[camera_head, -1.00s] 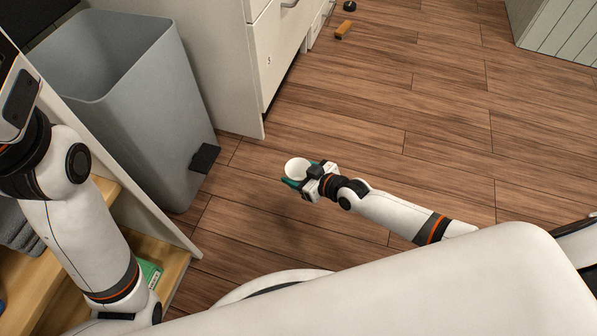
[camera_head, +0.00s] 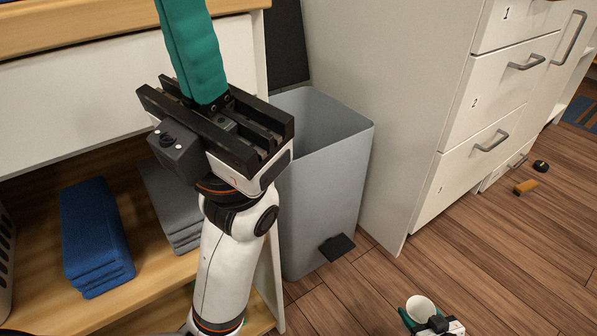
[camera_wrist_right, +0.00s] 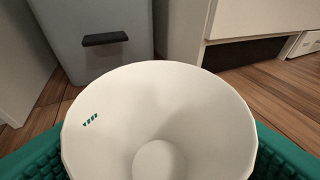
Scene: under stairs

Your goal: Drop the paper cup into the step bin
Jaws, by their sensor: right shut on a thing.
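The step bin (camera_head: 325,205) is a tall grey container in the middle of the head view. Its top is open and its inside shows, partly covered by my left arm. Its black pedal (camera_head: 337,247) is low at the front, and also shows in the wrist view (camera_wrist_right: 105,39). My right gripper (camera_head: 413,318) is low at the bottom right, shut on the white paper cup (camera_head: 421,307). The cup's wide mouth fills the wrist view (camera_wrist_right: 160,115), with teal fingers at both sides. It is in front of the bin, apart from it. My left gripper (camera_head: 194,45) points up, its teal fingers together, tips cut off.
A dark upright panel (camera_head: 285,45) stands behind the bin. A white drawer cabinet (camera_head: 470,125) is right of it. Blue folded cloth (camera_head: 92,235) and grey cloth (camera_head: 170,205) lie on a wooden shelf at left.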

